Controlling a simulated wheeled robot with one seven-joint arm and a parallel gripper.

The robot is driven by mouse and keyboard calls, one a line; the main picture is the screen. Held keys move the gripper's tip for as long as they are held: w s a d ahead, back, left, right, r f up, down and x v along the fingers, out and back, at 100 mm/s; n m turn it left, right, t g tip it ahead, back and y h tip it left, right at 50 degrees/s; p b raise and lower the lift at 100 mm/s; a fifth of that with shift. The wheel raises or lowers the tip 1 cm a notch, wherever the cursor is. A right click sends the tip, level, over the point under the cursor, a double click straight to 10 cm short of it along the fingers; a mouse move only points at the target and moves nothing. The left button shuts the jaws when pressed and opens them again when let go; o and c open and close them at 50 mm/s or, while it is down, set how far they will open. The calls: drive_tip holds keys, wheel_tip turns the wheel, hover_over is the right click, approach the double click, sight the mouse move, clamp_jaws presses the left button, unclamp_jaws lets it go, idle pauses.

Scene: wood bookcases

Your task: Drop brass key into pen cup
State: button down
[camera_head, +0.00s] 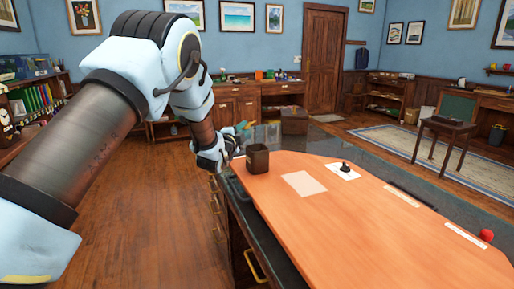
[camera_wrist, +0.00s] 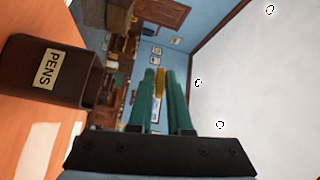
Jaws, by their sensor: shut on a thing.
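The pen cup (camera_head: 257,161) is a dark brown open box standing upright on the orange desktop, near its far left corner. In the wrist view the pen cup (camera_wrist: 45,78) shows at the left, turned sideways, with a "PENS" label. My gripper (camera_head: 243,127) has teal fingers and is up beyond the cup's rim in the head view, apart from it. In the wrist view my gripper (camera_wrist: 160,85) is shut on the brass key (camera_wrist: 160,82), a yellow piece between the fingertips. The key's lower part is hidden by the fingers.
The orange desktop (camera_head: 360,225) holds a pale sheet (camera_head: 304,184), a black stamp-like object (camera_head: 345,167) on white paper, and a red ball (camera_head: 486,236). A brown box (camera_head: 294,120) stands behind the desk. Wooden floor to the left is open.

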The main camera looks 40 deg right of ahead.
drive_tip(key=s+d+r+g+p, duration=0.1)
drive_tip(key=s+d+r, duration=0.3)
wheel_tip(320, 180, down, 6)
drive_tip(key=m, duration=0.1)
drive_tip(key=shift+a+h, duration=0.15)
drive_tip(key=shift+h, duration=0.15)
drive_tip(key=shift+f, duration=0.1)
drive_tip(key=c, duration=0.8)
unclamp_jaws()
drive_tip(key=shift+o, duration=0.2)
